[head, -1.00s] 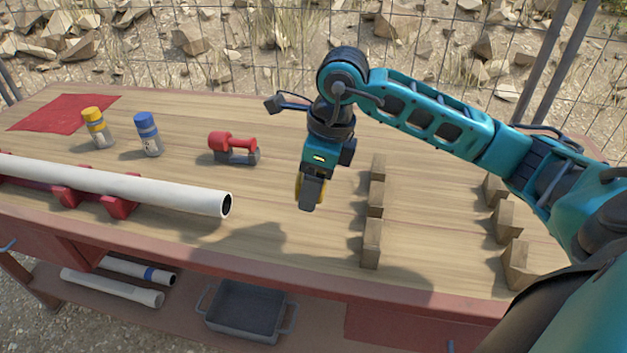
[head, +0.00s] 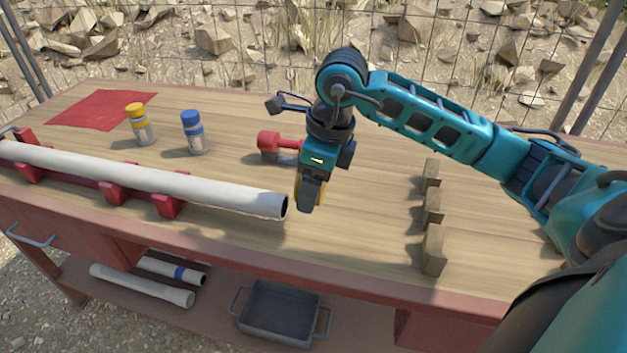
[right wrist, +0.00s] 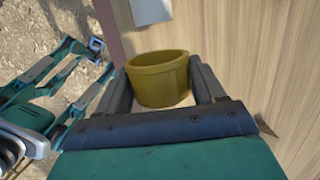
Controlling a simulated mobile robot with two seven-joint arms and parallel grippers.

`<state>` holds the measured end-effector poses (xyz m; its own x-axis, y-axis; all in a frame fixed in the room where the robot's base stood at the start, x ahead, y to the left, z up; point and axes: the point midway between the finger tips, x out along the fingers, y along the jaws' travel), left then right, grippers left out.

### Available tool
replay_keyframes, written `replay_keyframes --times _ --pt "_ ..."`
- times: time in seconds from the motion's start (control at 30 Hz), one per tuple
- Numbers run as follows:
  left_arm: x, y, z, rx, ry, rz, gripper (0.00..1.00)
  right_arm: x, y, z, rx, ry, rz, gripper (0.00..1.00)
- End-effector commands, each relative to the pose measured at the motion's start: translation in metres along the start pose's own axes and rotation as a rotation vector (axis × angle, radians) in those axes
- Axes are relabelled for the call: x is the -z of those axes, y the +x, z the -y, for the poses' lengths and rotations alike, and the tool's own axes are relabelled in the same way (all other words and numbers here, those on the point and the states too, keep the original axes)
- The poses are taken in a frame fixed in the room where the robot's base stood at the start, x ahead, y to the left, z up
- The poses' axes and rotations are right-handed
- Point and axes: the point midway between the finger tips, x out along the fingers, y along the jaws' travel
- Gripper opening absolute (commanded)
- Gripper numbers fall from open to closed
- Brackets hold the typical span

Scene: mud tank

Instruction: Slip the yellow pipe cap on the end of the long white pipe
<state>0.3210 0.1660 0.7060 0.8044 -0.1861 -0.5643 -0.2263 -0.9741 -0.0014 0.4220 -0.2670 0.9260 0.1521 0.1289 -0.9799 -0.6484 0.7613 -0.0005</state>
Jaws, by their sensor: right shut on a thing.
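The long white pipe (head: 150,180) lies in red holders along the left of the bench. Its open, dark end (head: 284,206) faces right. My right gripper (head: 311,200) points down just right of that end, with a small gap in the head view. It is shut on the yellow pipe cap (right wrist: 158,88), a short hollow ring-like piece between the two fingers in the right wrist view. In the head view the fingers mostly hide the cap (head: 322,194). A white piece, apparently the pipe (right wrist: 152,10), shows beyond the cap.
A yellow-topped bottle (head: 138,125), a blue-topped bottle (head: 193,132) and a red tool (head: 268,142) stand behind the pipe. Wooden blocks (head: 433,248) line the right. A grey tray (head: 280,312) and shorter pipes (head: 140,285) are on the lower shelf.

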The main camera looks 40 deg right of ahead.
Motion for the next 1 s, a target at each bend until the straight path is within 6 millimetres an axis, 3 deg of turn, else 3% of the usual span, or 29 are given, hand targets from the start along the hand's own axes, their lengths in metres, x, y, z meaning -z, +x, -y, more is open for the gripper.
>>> replay_keyframes --times 0.6,1.0 --pt "-0.011 0.02 -0.014 -0.037 -0.01 -0.007 0.0 0.0 0.059 0.0 -0.001 -0.001 0.0 0.49" --pt "-0.002 0.02 -0.015 -0.042 -0.01 -0.019 0.0 -0.003 0.063 0.0 0.0 -0.001 0.0 0.49"
